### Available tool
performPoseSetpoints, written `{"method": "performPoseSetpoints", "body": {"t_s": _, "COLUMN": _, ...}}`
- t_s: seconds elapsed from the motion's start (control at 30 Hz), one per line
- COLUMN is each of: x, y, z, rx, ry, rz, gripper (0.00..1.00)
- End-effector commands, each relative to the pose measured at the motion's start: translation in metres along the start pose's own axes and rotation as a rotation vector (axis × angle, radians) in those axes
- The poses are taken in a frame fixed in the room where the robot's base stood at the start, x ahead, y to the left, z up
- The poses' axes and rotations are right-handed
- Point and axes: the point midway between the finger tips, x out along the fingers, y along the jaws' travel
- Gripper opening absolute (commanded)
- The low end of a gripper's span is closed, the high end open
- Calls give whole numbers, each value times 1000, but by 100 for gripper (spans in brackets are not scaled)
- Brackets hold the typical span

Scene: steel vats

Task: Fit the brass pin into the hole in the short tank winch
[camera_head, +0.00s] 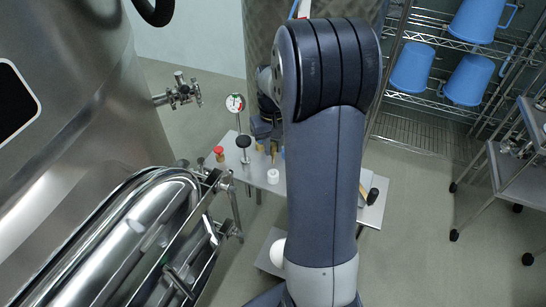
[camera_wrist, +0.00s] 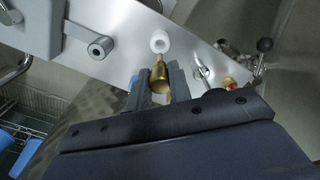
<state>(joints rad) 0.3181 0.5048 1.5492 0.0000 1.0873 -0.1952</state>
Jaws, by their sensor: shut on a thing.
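The brass pin (camera_wrist: 160,76) is held between the two fingers of my gripper (camera_wrist: 160,83) in the wrist view. Its rounded end is toward the camera. In the head view my gripper (camera_head: 266,135) is partly hidden by my arm, over the metal plate (camera_head: 202,175). A grey block with a short arm (camera_wrist: 77,30) stands on the plate in the wrist view. The arm ends in a round boss with a dark centre, and this looks like the winch and its hole. The boss is to the left of the pin, apart from it. My arm hides this block in the head view.
A white cylinder (camera_head: 273,176) stands on the plate close to the pin. A black-knobbed post (camera_head: 243,143), a red-capped part (camera_head: 219,153) and a gauge (camera_head: 235,103) are near. A steel tank (camera_head: 75,120) fills the left. Racks with blue jugs (camera_head: 411,67) stand at right.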

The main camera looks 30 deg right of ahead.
Motion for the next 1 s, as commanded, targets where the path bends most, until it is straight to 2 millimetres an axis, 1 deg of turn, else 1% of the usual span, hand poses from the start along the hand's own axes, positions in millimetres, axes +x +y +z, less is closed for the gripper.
{"method": "performPoseSetpoints", "body": {"t_s": 0.03, "x": -8, "y": 0, "z": -1, "rx": 0, "ry": 4, "rz": 1, "gripper": 0}}
{"method": "performPoseSetpoints", "body": {"t_s": 0.1, "x": -15, "y": 0, "z": 0, "rx": 0, "ry": 2, "rz": 0, "gripper": 0}}
{"method": "performPoseSetpoints", "body": {"t_s": 0.3, "x": -30, "y": 0, "z": 0, "rx": 0, "ry": -1, "rz": 0, "gripper": 0}}
{"method": "performPoseSetpoints", "body": {"t_s": 0.83, "x": -56, "y": 0, "z": 0, "rx": 0, "ry": 0, "rz": 0, "gripper": 0}}
{"method": "performPoseSetpoints", "body": {"t_s": 1.0, "x": -59, "y": 0, "z": 0, "rx": 0, "ry": 0, "rz": 0, "gripper": 0}}
